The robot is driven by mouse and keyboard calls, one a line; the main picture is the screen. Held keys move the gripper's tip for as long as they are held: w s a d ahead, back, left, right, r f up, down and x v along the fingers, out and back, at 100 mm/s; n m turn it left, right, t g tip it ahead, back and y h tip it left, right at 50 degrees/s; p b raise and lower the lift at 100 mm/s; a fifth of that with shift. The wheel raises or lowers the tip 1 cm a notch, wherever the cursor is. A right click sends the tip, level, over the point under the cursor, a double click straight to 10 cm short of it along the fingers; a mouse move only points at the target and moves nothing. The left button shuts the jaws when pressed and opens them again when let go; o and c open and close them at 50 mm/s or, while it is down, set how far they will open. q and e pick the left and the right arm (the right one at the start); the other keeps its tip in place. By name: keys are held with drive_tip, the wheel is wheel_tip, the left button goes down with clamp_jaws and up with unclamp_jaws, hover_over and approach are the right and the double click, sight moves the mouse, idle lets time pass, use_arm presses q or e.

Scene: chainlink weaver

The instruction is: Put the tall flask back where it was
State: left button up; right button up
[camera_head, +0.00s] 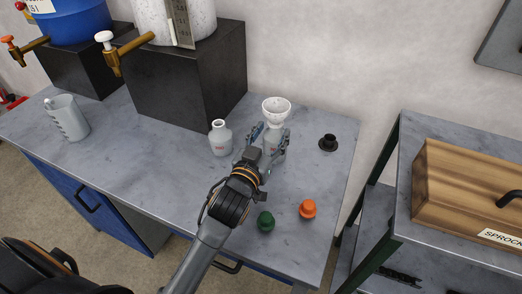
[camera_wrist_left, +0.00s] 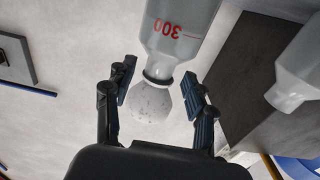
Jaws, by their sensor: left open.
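A grey-white flask (camera_head: 271,147) with a white speckled funnel (camera_head: 277,109) on its mouth stands on the grey bench. The left wrist view shows the flask (camera_wrist_left: 180,30) upside down, with a red 300 on it, and the funnel (camera_wrist_left: 152,103) at its neck. My left gripper (camera_head: 268,136) is open, with a finger on either side near the neck and funnel; the left wrist view shows gaps beside both fingers. A second flask (camera_head: 220,140), with an open neck, stands to the left and also shows in the left wrist view (camera_wrist_left: 300,68). My right gripper is not in view.
A green stopper (camera_head: 265,221), an orange stopper (camera_head: 308,209) and a black stopper (camera_head: 328,142) stand on the bench (camera_head: 150,160). A beaker (camera_head: 68,118) is at the left. A dark block (camera_head: 185,85) stands behind. A shelf with a wooden box (camera_head: 455,190) is at the right.

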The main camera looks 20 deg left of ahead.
use_arm(q)
drive_tip(key=s+b, duration=0.1)
drive_tip(key=s, duration=0.7)
drive_tip(key=shift+s+a, duration=0.15)
drive_tip(key=shift+s, duration=0.1)
idle(0.6)
